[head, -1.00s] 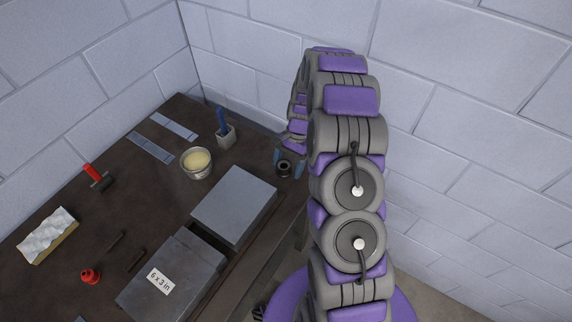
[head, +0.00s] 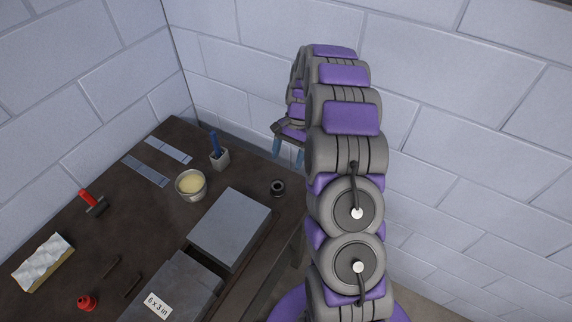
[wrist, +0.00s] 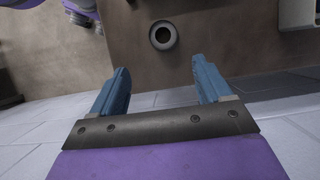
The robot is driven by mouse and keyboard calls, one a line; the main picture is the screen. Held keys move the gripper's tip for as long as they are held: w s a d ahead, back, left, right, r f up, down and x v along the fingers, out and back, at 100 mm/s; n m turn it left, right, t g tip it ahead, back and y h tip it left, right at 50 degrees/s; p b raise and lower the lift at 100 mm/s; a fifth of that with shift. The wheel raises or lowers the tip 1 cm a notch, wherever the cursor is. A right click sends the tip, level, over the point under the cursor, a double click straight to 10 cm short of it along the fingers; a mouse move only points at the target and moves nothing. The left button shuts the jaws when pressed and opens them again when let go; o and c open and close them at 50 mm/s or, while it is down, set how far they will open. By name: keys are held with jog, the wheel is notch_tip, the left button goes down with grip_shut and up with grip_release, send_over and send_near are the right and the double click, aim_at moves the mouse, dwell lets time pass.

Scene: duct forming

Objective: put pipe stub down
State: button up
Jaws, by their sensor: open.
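The pipe stub (head: 278,187) is a short dark ring standing on the brown workbench (head: 150,225), near its right edge and beside a grey metal block. It also shows in the wrist view (wrist: 163,35), with its round opening facing up. My gripper (head: 288,150) is open and empty, above the stub and apart from it. In the wrist view, the two blue fingers (wrist: 163,88) are spread wide with nothing between them.
Grey metal blocks (head: 230,228) lie left of the stub, one with a "6 x 3 in" label. A bowl of pale paste (head: 191,185) and a holder with a blue-handled tool (head: 219,156) stand behind. Block walls rise close behind the bench.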

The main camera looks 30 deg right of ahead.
jog(key=s+a+r+n+h, duration=0.2)
jog(key=s+a+r+n, duration=0.4)
jog(key=s+a+r, duration=0.65)
jog(key=s+a+r+n+h, duration=0.1)
jog(key=s+r+n, duration=0.1)
jog(key=s, duration=0.9)
jog(key=s+r+n, duration=0.2)
jog(key=s+n, duration=0.1)
jog(key=s, duration=0.9)
jog(key=shift+a+r+t+h, duration=0.25)
jog(key=shift+a+t+h, duration=0.15)
